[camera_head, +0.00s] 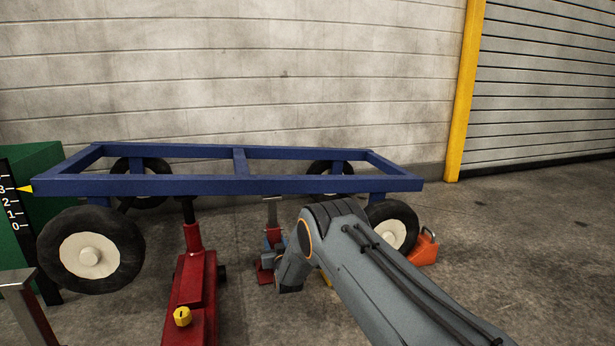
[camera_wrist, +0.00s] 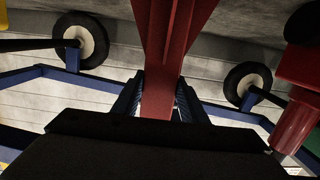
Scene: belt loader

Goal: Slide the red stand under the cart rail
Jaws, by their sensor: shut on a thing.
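The red stand (camera_head: 266,274) is on or close to the floor near the middle of the cart, with a grey post and flat top. Its top shows just below the near blue cart rail (camera_head: 230,185); I cannot tell whether it is directly beneath. My gripper (camera_head: 274,246) is shut on the stand, partly hidden by my wrist. In the wrist view the red stand (camera_wrist: 165,45) fills the gap between the ribbed fingers of my gripper (camera_wrist: 157,98). The cart appears upside down there, and the stand's top is hidden.
A red floor jack (camera_head: 196,283) with a yellow knob stands left of the stand, its post reaching the near rail. Cart wheels (camera_head: 90,250) stand at both ends. An orange chock (camera_head: 425,248) lies by the right wheel. A green scale cabinet (camera_head: 40,160) is left. Floor at right is clear.

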